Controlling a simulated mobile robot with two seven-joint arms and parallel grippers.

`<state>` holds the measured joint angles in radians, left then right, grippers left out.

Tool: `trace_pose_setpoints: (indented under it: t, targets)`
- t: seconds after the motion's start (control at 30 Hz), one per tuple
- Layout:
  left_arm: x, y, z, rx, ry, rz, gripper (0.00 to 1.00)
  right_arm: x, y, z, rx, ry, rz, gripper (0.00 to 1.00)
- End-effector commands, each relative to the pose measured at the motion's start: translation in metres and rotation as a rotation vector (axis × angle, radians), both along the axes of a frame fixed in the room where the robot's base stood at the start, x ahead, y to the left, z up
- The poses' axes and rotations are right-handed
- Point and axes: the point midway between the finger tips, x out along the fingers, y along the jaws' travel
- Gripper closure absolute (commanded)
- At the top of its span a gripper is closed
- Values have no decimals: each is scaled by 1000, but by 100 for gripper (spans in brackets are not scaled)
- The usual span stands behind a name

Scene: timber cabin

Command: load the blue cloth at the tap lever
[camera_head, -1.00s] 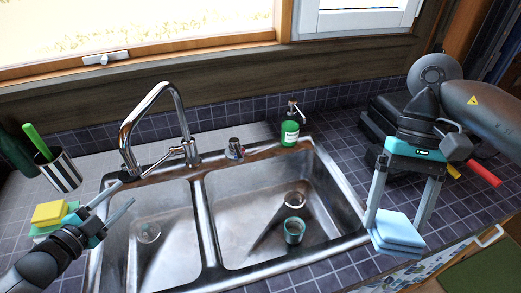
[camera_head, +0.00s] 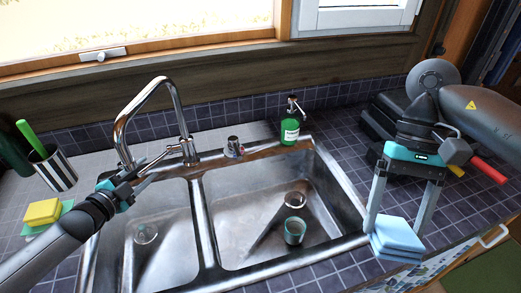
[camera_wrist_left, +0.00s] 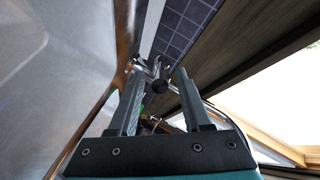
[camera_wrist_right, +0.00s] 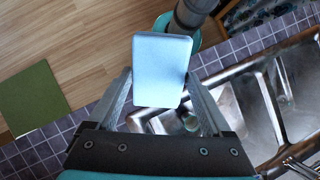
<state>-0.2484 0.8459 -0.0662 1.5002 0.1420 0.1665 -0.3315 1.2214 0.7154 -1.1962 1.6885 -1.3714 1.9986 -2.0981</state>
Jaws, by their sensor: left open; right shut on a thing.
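The light blue folded cloth (camera_head: 398,234) is between the fingers of my right gripper (camera_head: 396,232), at the right edge of the sink. The right wrist view shows the cloth (camera_wrist_right: 162,70) held between both fingers. The chrome tap (camera_head: 160,110) stands behind the sink, its lever (camera_head: 181,148) low at the base. My left gripper (camera_head: 150,168) is open at the tap's foot, its fingers pointing toward the lever. In the left wrist view the tap base and lever (camera_wrist_left: 155,75) appear between and beyond the open fingers; contact cannot be told.
The double steel sink (camera_head: 210,235) holds a teal-rimmed cup (camera_head: 294,232). A green soap bottle (camera_head: 290,128) stands behind it. A striped cup (camera_head: 54,170) with a green-handled tool and a yellow sponge (camera_head: 43,212) are at left.

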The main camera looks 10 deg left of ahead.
Motion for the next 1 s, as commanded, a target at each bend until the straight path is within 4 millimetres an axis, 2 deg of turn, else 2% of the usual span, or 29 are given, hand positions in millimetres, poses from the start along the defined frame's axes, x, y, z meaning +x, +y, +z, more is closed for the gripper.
trace_pose_setpoints:
  t: [0.2, 0.53, 0.9, 1.0]
  targets:
    - [11, -1, -2, 1, 0, 1, 51, 0, 0, -3, 0, 0, 0, 61]
    - [13, -1, -2, 1, 0, 1, 51, 0, 0, -3, 0, 0, 0, 61]
    - [12, -1, -3, 1, 0, 1, 92, 0, 0, -3, 0, 0, 0, 61]
    - [12, -1, -3, 1, 0, 1, 100, 0, 0, -3, 0, 0, 0, 61]
